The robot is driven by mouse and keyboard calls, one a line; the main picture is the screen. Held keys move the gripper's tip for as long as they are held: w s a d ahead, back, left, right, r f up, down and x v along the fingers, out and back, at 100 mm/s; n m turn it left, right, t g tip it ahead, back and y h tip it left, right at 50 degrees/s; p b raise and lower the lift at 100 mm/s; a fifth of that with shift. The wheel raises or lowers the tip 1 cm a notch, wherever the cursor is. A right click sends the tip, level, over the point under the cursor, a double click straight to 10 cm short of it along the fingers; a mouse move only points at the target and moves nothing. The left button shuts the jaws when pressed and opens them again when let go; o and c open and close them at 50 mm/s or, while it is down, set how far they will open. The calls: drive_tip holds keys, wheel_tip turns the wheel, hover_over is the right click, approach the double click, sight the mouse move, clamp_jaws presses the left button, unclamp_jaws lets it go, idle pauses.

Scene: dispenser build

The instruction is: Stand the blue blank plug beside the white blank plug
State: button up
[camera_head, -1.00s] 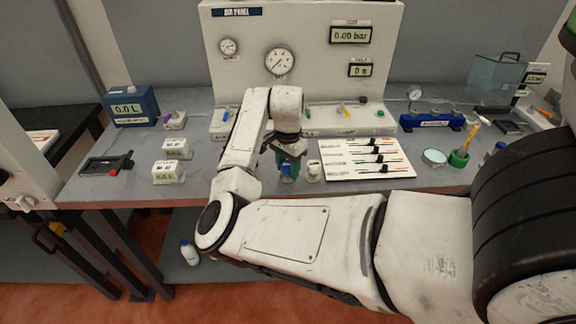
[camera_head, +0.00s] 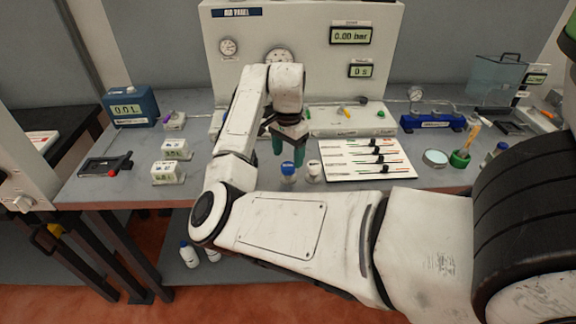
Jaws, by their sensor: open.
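The blue blank plug (camera_head: 288,169) stands upright on the grey bench near its front edge. The white blank plug (camera_head: 313,170) stands upright just to its right, with a small gap between them. My gripper (camera_head: 288,147) has green fingers and is open and empty. It is above and slightly behind the blue plug, apart from it. My arm hides part of the bench to the left of the plugs.
A white board with several sliders (camera_head: 365,160) lies close to the right of the white plug. Two small white boxes (camera_head: 168,172) stand to the left. The air panel (camera_head: 310,45) rises behind.

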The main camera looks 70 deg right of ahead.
sight(288, 165)
wheel_tip(288, 165, up, 7)
drive_tip(key=s+a+f+n+h, duration=0.2)
drive_tip(key=a+f+n+h, duration=0.3)
drive_tip(key=a+f+n, duration=0.7)
drive_tip(key=s+a+f+n+y, duration=0.1)
drive_tip(key=s+a+f+n, duration=0.2)
drive_tip(key=a, duration=0.3)
drive_tip(key=s+a+f+n+y, duration=0.2)
drive_tip(key=s+a+f+n, duration=0.1)
drive_tip(key=a, duration=0.4)
drive_tip(key=s+a+f+n+t+y, duration=0.1)
drive_tip(key=s+a+f+n, duration=0.3)
drive_tip(key=a, duration=0.3)
drive_tip(key=shift+f+y, duration=0.4)
drive_tip(key=shift+f, duration=0.35)
